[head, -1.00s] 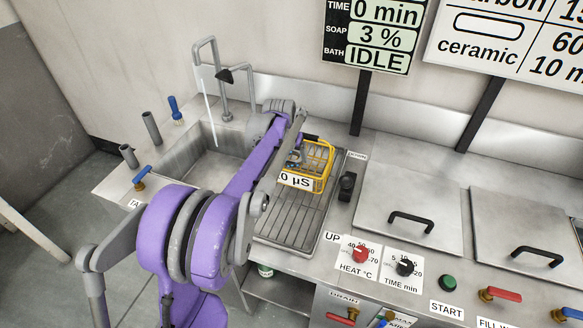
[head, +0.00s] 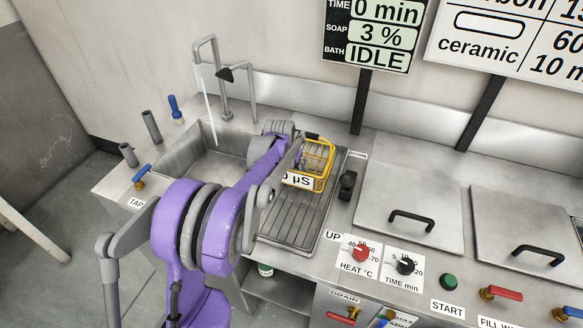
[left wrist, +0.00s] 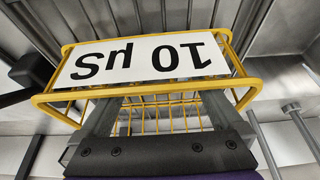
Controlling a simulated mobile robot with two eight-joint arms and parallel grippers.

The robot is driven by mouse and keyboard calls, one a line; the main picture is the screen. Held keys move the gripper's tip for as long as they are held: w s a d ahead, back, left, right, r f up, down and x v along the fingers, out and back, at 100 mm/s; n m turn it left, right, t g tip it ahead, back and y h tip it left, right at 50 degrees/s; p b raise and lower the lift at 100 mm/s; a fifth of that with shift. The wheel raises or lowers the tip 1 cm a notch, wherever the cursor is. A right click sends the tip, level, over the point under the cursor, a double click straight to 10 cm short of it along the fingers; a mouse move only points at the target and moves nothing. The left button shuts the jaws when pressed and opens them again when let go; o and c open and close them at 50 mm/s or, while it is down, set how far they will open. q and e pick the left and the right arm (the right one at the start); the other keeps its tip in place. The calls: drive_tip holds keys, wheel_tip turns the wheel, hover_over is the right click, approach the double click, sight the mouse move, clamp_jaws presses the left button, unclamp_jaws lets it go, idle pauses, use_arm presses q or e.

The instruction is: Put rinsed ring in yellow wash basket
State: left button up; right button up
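The yellow wash basket (head: 318,165) stands on the grooved drainboard right of the sink, with a white "10 µS" label on its front. It also fills the left wrist view (left wrist: 246,82), its label upside down there. My left gripper (left wrist: 160,110) is at the basket, its two grey fingers wide apart, with yellow wires showing between them. The fingertips are hidden behind the label. In the head view my left arm hides most of the gripper. I cannot make out the ring in either current view. My right gripper is not in view.
The sink (head: 215,165) with a running tap lies left of the drainboard (head: 290,225). A black knob (head: 347,185) stands close right of the basket. Two lidded tanks (head: 410,205) with black handles lie further right.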

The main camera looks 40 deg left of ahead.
use_arm(q)
drive_tip(key=v, duration=1.1)
drive_tip(key=s+d+f+m+p, duration=0.1)
drive_tip(key=s+d, duration=0.5)
drive_tip(key=d, duration=0.2)
drive_tip(key=s+d+m, duration=0.1)
drive_tip(key=s+d, duration=0.5)
drive_tip(key=d, duration=0.3)
drive_tip(key=s+d+f, duration=0.3)
drive_tip(key=s, duration=0.2)
drive_tip(key=s+d+f+m+h, duration=0.1)
drive_tip(key=s+d+f, duration=0.2)
drive_tip(key=s, duration=0.3)
drive_tip(key=shift+s+d+f+m+t, duration=0.3)
drive_tip(key=shift+s+d+f+t, duration=0.1)
drive_tip(key=shift+d, duration=0.25)
